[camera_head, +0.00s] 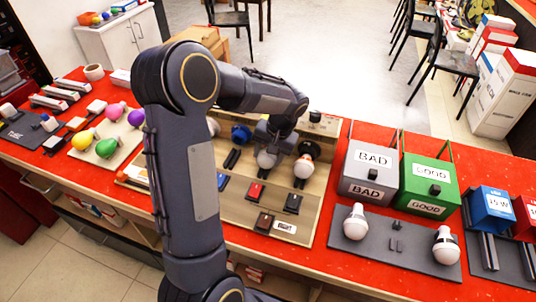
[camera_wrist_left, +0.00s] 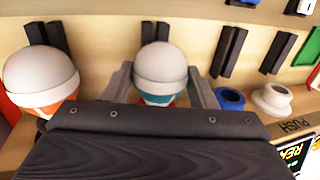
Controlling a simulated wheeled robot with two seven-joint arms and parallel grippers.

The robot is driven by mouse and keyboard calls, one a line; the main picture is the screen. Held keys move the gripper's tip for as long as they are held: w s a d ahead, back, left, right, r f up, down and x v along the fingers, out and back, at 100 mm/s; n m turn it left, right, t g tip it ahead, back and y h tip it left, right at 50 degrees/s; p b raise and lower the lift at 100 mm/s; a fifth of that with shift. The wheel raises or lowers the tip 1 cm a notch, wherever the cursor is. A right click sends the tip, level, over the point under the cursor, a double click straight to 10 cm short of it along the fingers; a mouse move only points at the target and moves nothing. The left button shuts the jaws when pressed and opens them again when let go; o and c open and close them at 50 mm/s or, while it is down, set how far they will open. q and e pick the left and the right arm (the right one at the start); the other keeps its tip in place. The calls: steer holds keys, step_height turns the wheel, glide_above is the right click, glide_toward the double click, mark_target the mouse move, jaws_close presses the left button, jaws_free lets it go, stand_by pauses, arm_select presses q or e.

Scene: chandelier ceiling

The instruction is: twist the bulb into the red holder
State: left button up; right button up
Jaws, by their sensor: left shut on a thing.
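My left gripper (camera_head: 270,145) is over the wooden board, its fingers on both sides of a white bulb (camera_head: 266,160). In the left wrist view the gripper (camera_wrist_left: 161,88) is shut on this bulb (camera_wrist_left: 160,65), which has a teal ring below its dome. A second white bulb (camera_wrist_left: 40,75) is beside it with an orange-red ring at its base, likely the red holder (camera_wrist_left: 38,110); this bulb also shows in the head view (camera_head: 303,168). Whether the held bulb touches a holder is hidden.
An empty blue holder (camera_wrist_left: 229,99) and a white holder (camera_wrist_left: 271,101) are beside the gripper. The wooden board (camera_head: 320,195) carries a red switch (camera_head: 255,193) and a black one (camera_head: 292,203). To the right are BAD (camera_head: 371,172) and GOOD (camera_head: 428,180) boxes and a grey tray (camera_head: 395,262) with two bulbs.

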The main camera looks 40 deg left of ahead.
arm_select(q)
steer(key=shift+w+d+g+y+b, duration=0.15)
steer(key=shift+g+y+b, duration=0.25)
steer(key=shift+y, duration=0.6)
steer(key=o, duration=1)
steer(key=shift+o, duration=0.2)
